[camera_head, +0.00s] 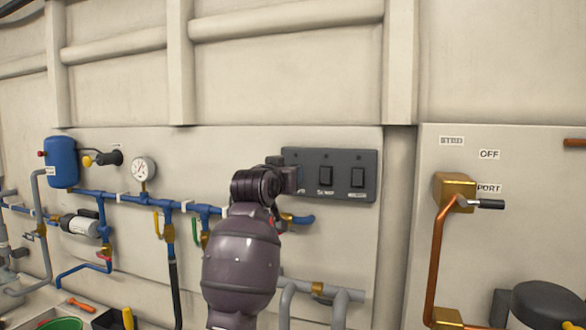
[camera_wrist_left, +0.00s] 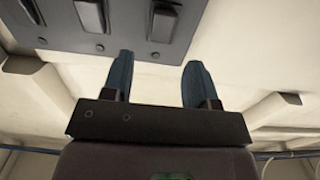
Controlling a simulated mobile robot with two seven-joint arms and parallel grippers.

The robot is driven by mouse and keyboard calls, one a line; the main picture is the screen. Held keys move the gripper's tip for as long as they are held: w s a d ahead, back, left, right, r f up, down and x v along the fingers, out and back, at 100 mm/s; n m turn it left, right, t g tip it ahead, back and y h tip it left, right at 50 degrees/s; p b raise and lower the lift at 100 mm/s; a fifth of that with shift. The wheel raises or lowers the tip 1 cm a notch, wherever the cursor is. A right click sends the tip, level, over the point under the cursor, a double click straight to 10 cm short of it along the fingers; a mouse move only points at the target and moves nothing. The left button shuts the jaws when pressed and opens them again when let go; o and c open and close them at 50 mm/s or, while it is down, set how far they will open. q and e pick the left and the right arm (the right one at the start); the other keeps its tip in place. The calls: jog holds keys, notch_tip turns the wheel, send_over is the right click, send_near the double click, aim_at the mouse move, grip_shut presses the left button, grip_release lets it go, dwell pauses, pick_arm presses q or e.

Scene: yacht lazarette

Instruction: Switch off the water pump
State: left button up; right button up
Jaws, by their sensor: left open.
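A dark grey switch panel (camera_head: 341,182) is fixed to the wall in the head view, with black rocker switches above small labels. The middle switch (camera_head: 325,175) and the right switch (camera_head: 357,177) show; the left one is hidden behind my gripper. The labels are too small to read surely. My left gripper (camera_head: 291,179) is in front of the panel's left end. In the left wrist view, the panel (camera_wrist_left: 125,22) fills the upper left with three switches. There my left gripper's blue fingers (camera_wrist_left: 158,76) are apart and empty, with their tips near the panel's edge. My right gripper is not in view.
Blue pipes (camera_head: 127,201) with valves, a round gauge (camera_head: 144,169), a blue tank (camera_head: 62,162) and a white-and-dark cylinder (camera_head: 80,226) are left of my arm. A brass valve (camera_head: 454,191) on a copper pipe is at the right. The wall above the panel is clear.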

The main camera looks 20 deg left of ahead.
pick_arm(q)
jog(key=shift+w+p, duration=0.55)
jog(key=shift+w, duration=2)
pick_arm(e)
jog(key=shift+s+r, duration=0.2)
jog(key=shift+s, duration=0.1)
